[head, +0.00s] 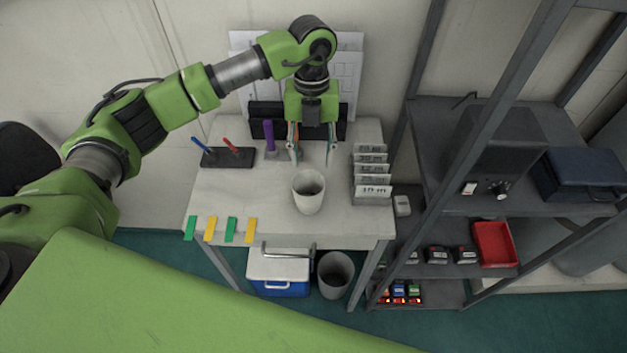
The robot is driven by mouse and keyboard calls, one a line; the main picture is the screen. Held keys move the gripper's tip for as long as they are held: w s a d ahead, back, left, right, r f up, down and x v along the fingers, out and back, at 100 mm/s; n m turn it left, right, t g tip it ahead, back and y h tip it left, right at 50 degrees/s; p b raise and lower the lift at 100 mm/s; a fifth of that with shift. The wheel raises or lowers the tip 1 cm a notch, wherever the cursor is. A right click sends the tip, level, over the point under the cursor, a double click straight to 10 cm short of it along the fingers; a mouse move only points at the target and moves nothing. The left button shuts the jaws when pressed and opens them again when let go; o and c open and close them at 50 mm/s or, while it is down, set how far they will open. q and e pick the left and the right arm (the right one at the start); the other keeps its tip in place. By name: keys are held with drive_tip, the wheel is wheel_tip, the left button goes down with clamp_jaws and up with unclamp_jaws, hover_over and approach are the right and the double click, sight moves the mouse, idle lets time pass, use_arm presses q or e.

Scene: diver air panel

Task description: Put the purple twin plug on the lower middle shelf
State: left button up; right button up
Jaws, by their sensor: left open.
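A tall, narrow purple object (269,138) stands upright near the back of the white table (240,200). It is the only purple thing I see; I cannot tell its twin shape at this size. My left gripper (314,156) points down over the table, to the right of the purple object and apart from it. It is open, with nothing seen between its fingers. A grey rack stands at the right; its middle shelf (440,268) holds small dark boxes and a red tray (494,244). My right gripper is not in view.
A white cup (309,194) stands just in front of my left gripper. A dark pen stand (228,158) is at the left, a row of labelled cards (371,180) at the right. A cooler (278,272) and a bin (335,274) are below. A rack post slants between table and shelves.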

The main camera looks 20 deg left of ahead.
use_arm(q)
drive_tip(key=shift+s+d+f, duration=0.1)
drive_tip(key=shift+f, duration=0.7)
drive_tip(key=shift+f+p, duration=0.25)
drive_tip(key=shift+p, duration=0.05)
drive_tip(key=f, duration=0.1)
drive_tip(key=f+p, duration=0.1)
drive_tip(key=f, duration=0.1)
drive_tip(key=shift+s+d+f+p, duration=0.2)
drive_tip(key=shift+s+f+p, duration=0.1)
drive_tip(key=shift+p, duration=0.1)
drive_tip(key=shift+f, duration=0.6)
drive_tip(key=c, duration=1.1)
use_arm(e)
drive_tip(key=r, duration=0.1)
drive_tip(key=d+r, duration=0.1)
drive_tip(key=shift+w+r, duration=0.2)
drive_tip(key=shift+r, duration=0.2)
use_arm(q)
drive_tip(key=shift+r, duration=0.1)
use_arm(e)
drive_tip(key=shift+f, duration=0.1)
